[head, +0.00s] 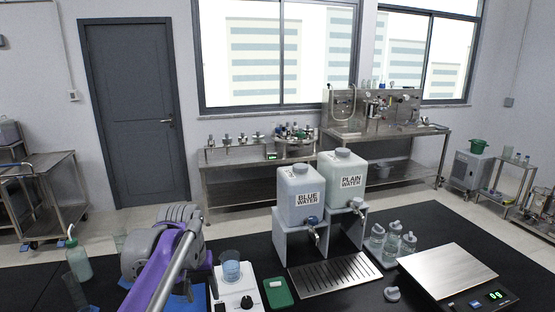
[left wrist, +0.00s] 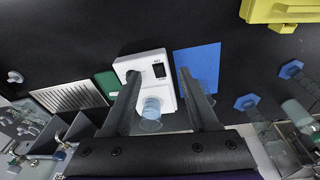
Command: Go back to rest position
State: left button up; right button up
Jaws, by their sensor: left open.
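My left gripper (left wrist: 160,76) is open, with its two fingers spread apart in the left wrist view and nothing held between them. A beaker with pale blue liquid (left wrist: 151,108) shows between the fingers, on the white stirrer (left wrist: 157,70); I cannot tell how far below the fingers it is. In the head view my purple and grey left arm reaches over the black table at the lower left, just left of the beaker (head: 230,268) and the stirrer (head: 236,295). The left fingertips are not clear there. My right gripper is not in view.
Blue-water (head: 298,190) and plain-water (head: 342,176) dispensers stand on stands behind a drip tray (head: 333,273). A green pad (head: 278,293) lies beside the stirrer. Several bottles (head: 392,245) and a scale (head: 447,270) are at right. A wash bottle (head: 78,258) stands at left.

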pick_arm(q)
jog(key=s+f+t, duration=0.2)
jog(key=s+f, duration=0.4)
jog(key=s, duration=0.4)
jog(key=s+f+m+t, duration=0.1)
jog(key=s+f+t, duration=0.1)
jog(key=s+f, duration=0.5)
jog(key=s, duration=0.4)
jog(key=shift+f+m, duration=0.3)
jog(key=shift+s, duration=0.1)
jog(key=shift+c, duration=0.8)
jog(key=shift+s+a, duration=0.1)
jog(key=shift+a, duration=0.05)
